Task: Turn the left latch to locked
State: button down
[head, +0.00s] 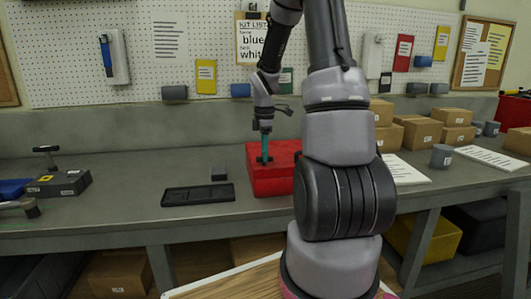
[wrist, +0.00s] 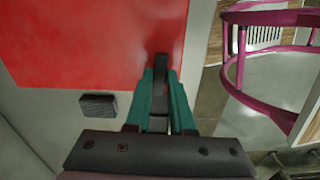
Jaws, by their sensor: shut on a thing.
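A red box (head: 262,180) stands on the grey workbench (head: 130,205), just left of my arm in the head view. Its flat red face (wrist: 90,40) fills the upper left of the wrist view. My gripper (head: 266,151) points down at the top of the box. In the wrist view my teal fingers (wrist: 161,98) are closed around a narrow dark latch lever (wrist: 160,68) near the edge of the red face. The fingers hide part of the lever. I see only this one latch and cannot read any locked marking.
A small dark block (head: 219,173) lies left of the box; it also shows in the wrist view (wrist: 99,105). A black tray (head: 198,195) lies in front of it. Cardboard boxes (head: 420,132) and a grey cup (head: 441,156) stand to the right. The bench further left is partly clear.

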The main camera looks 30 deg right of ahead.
jog(key=shift+a+n, duration=0.15)
jog(key=shift+n, duration=0.25)
jog(key=c, duration=0.8)
grip_release()
jog(key=shift+s, duration=0.1)
jog(key=shift+r, duration=0.2)
notch_tip(320, 180, up, 11)
jog(key=shift+f, duration=0.2)
